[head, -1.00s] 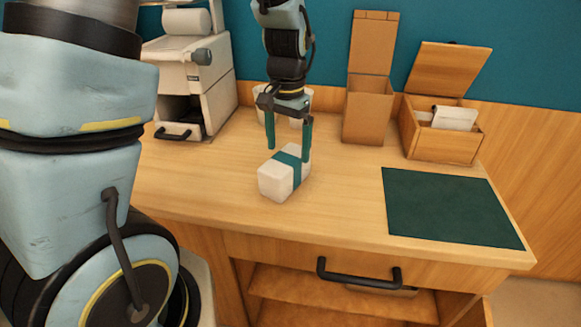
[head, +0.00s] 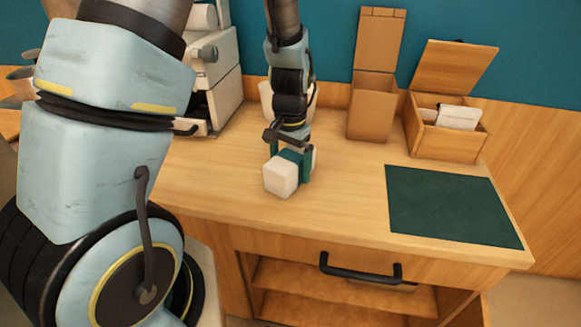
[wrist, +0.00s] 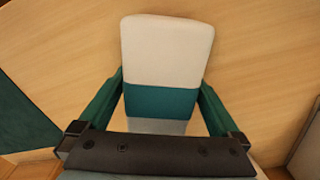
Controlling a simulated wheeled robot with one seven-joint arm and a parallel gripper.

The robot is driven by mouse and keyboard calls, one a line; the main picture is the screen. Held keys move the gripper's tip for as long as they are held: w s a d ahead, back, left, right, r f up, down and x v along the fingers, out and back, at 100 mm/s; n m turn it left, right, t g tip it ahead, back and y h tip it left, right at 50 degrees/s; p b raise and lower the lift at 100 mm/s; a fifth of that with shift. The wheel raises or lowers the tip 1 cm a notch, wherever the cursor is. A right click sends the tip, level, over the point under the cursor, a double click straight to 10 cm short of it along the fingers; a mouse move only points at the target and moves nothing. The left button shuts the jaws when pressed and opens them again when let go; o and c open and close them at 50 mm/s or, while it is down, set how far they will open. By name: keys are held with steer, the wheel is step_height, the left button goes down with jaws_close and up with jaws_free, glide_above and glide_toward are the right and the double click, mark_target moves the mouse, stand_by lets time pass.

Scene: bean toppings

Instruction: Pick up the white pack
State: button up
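The white pack (head: 281,178) with a teal band lies on the wooden counter, left of the dark green mat. My gripper (head: 290,168) is down over it, with one green finger on each side near the band. In the wrist view the pack (wrist: 167,52) lies lengthwise between the two fingers (wrist: 160,98). The fingers stand along its sides, and a thin gap or contact at each side is too fine to tell. The pack rests on the counter, with its far end partly hidden by my gripper.
The dark green mat (head: 453,206) lies at the right. Behind stand a tall wooden box (head: 372,112), an open wooden box (head: 448,142) with white packs inside, a white container (head: 266,98) and a coffee machine (head: 222,95). A drawer handle (head: 360,270) juts out in front.

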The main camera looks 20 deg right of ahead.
steer(key=shift+r, duration=0.1)
steer(key=c, duration=1.3)
